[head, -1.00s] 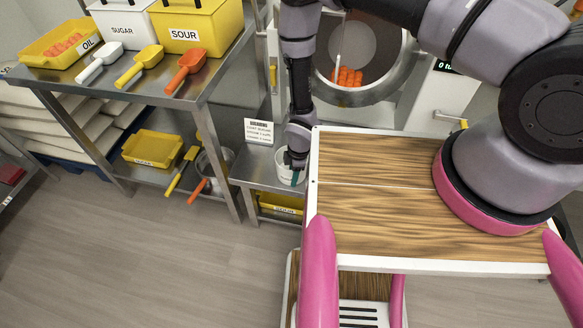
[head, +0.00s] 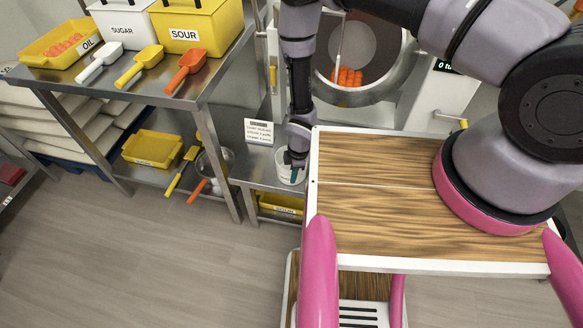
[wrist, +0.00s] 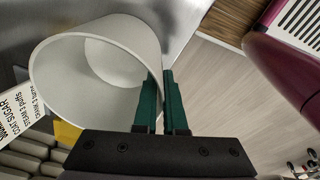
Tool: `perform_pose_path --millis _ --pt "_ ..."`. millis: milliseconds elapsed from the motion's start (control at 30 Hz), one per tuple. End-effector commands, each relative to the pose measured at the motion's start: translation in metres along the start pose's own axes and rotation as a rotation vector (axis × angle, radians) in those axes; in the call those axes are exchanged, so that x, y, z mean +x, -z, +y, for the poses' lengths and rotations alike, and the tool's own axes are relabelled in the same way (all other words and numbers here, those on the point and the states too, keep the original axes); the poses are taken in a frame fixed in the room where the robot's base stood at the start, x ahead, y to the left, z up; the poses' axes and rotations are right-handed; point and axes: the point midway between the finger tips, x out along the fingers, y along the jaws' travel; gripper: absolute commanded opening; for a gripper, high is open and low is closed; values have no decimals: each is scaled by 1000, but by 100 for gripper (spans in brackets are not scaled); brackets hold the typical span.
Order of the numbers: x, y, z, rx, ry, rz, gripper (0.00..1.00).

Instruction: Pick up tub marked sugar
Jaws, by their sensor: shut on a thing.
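A round white tub (head: 285,174) is at the small steel stand, just left of the wooden top, partly hidden by my gripper (head: 294,170). In the wrist view the tub (wrist: 60,85) shows its open mouth and empty-looking inside. My gripper (wrist: 163,78) has its green fingers closed on the tub's rim wall at the right side. No marking on this tub is visible. A separate white box (head: 124,27) labelled SUGAR stands on the left steel table. I cannot tell whether the held tub rests on the stand or is just above it.
The steel stand (head: 262,172) carries an instruction sign (head: 259,132) beside the tub and a yellow tray (head: 281,203) below. The wooden top (head: 380,160) lies close to the right. The left table (head: 140,85) holds scoops and a yellow SOUR box (head: 197,18).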

Motion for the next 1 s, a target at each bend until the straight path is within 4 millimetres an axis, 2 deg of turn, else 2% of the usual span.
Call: perform_pose_path --millis 800,1000 --pt "1 -1 -3 0 5 -2 0" --pt "-9 1 -2 0 5 -2 0"
